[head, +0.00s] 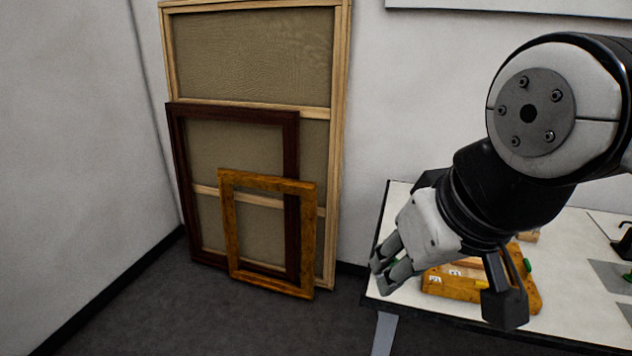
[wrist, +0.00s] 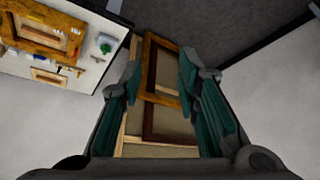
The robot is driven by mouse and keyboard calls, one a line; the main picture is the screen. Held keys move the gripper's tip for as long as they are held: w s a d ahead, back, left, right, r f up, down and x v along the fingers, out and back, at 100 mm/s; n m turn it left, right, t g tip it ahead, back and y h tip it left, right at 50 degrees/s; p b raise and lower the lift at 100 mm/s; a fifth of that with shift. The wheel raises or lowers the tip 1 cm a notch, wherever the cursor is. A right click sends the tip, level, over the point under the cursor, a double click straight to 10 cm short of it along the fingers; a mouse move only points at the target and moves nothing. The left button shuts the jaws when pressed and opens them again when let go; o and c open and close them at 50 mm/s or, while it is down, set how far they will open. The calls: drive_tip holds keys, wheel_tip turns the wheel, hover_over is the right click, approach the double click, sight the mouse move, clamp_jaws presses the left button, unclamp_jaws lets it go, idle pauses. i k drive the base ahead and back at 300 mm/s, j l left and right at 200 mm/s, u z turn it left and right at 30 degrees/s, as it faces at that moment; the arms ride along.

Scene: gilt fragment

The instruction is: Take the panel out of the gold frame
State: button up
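A gold-orange frame (head: 529,292) lies flat on the white table, partly hidden behind my arm; it also shows at the upper left of the wrist view (wrist: 70,22). A pale wooden area shows inside it (wrist: 35,30), but I cannot tell how the panel sits there. Another gold-orange frame (head: 228,225) leans upright on the floor against larger frames. My gripper (head: 386,264) hangs by the table's left edge, left of the frame on the table and apart from it. In the wrist view its fingers (wrist: 160,70) are spread, with nothing between them.
The white table (head: 580,235) also carries a green-topped item (wrist: 105,45), a small wooden piece (wrist: 47,76) and dark items at the right. A dark brown frame (head: 291,150) and a large pale wooden frame (head: 340,120) lean on the wall. Grey floor is clear in front.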

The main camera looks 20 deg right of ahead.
sight(473, 267)
drive_tip(key=i+l, duration=0.1)
drive_tip(key=l, duration=0.6)
drive_tip(key=i+l, duration=0.1)
drive_tip(key=l, duration=0.65)
